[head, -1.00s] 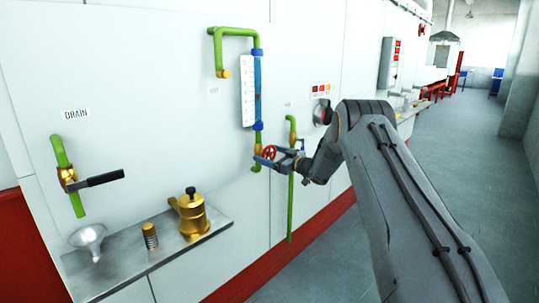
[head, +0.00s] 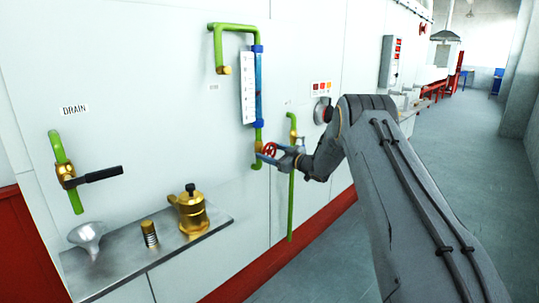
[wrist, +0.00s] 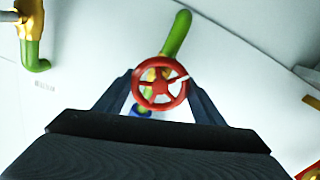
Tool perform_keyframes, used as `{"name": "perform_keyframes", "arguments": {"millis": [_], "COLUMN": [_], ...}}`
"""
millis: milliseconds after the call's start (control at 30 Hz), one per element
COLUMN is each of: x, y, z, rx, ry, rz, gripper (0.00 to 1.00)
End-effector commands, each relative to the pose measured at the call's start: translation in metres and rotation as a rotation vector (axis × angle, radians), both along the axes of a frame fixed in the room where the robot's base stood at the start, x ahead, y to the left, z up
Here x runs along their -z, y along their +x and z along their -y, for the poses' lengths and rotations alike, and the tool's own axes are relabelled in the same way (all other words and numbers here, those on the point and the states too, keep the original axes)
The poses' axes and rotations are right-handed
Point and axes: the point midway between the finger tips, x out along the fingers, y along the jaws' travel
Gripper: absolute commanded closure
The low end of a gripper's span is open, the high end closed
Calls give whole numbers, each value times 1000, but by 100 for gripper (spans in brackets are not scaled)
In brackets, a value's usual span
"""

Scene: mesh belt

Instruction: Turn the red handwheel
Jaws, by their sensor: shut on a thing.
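The red handwheel (head: 269,150) sits on a brass valve at the foot of the blue sight tube (head: 258,85) on the white wall. In the wrist view the red handwheel (wrist: 160,83) faces me, with spokes and a white mark at its right rim. My gripper (head: 267,156) is at the wheel, and in the wrist view my gripper (wrist: 160,85) has one finger on each side of the rim, shut on it. The valve body behind the wheel is mostly hidden.
A green pipe (head: 291,190) runs down the wall just right of the wheel. A steel shelf (head: 150,262) at lower left bears a funnel (head: 88,238) and a brass oil can (head: 191,212). A drain valve with a black lever (head: 100,175) is above it. The grey floor at right is clear.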

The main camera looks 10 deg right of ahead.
Motion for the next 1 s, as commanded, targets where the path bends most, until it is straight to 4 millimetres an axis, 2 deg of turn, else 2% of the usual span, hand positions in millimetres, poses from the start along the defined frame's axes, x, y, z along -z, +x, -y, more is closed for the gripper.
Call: {"name": "perform_keyframes", "arguments": {"millis": [1000], "x": [3], "y": [0], "z": [0], "rx": [2], "ry": [-764], "rz": [556], "gripper": [60]}}
